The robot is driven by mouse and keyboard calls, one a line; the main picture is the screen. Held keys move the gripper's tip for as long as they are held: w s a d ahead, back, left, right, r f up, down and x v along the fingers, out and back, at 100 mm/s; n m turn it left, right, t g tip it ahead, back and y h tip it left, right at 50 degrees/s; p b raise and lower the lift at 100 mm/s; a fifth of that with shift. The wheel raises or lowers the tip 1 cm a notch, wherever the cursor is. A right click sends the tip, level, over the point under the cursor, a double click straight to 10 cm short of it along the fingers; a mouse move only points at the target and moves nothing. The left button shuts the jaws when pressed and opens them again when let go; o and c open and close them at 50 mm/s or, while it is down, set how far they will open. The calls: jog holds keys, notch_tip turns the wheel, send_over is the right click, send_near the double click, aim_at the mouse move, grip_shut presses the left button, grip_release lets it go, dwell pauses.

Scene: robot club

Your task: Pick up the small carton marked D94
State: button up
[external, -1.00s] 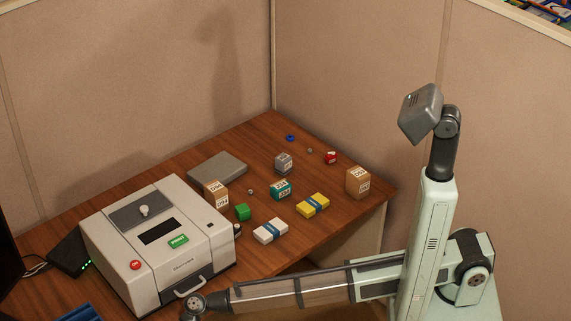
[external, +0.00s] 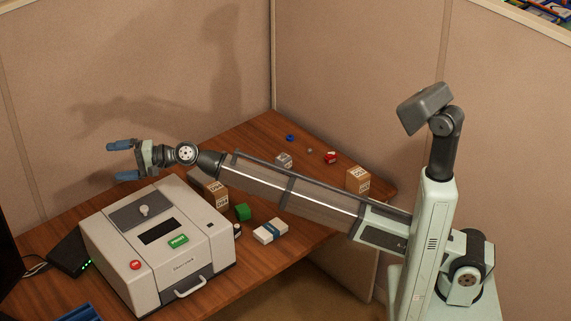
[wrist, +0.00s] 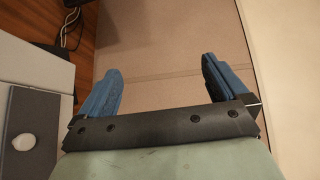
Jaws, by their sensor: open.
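Small cartons with printed labels stand on the wooden table; the print is too small to read surely, so I cannot tell which is D94. A brown carton (external: 215,192) stands right behind the white machine, partly behind my arm. Another brown carton (external: 358,180) stands near the table's right corner. My gripper (external: 124,161) is open and empty, raised above and behind the machine, well left of the cartons. The wrist view shows its two blue fingers apart (wrist: 161,67), with no carton between them.
The white machine (external: 190,262) fills the table's left front. A blue ring (external: 290,138) lies at the back. Partition walls (external: 350,90) enclose the table.

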jog(key=w+d+f+m+h, duration=0.15)
jog(key=w+f, duration=0.25)
jog(key=w, duration=0.4)
jog(key=w+d+f+m, duration=0.2)
jog(key=w+d+f, duration=0.15)
jog(key=w, duration=0.45)
jog(key=w+d+f+m+h, duration=0.1)
jog(key=w+f+m, duration=0.1)
jog(key=w+f, duration=0.45)
jog(key=w+d+f+m+g, duration=0.25)
jog(key=w+d+f, duration=0.35)
jog(key=w+d, duration=0.4)
jog(key=w+d+f+m+g, duration=0.2)
jog(key=w+d+f+m, duration=0.2)
jog(key=w+d+f, duration=0.55)
jog(key=n+g+h, duration=0.1)
jog(key=g, duration=0.5)
send_near(209, 193)
jog(key=shift+s+a+r+t, duration=0.25)
jog(key=shift+a+r, duration=0.2)
jog(key=shift+r, duration=0.15)
jog(key=shift+s+a+f, duration=0.2)
jog(key=shift+s+a, duration=0.15)
jog(key=shift+s, duration=0.1)
jog(key=shift+x, duration=3.35)
jog(key=shift+f, duration=0.2)
jog(key=c, duration=1)
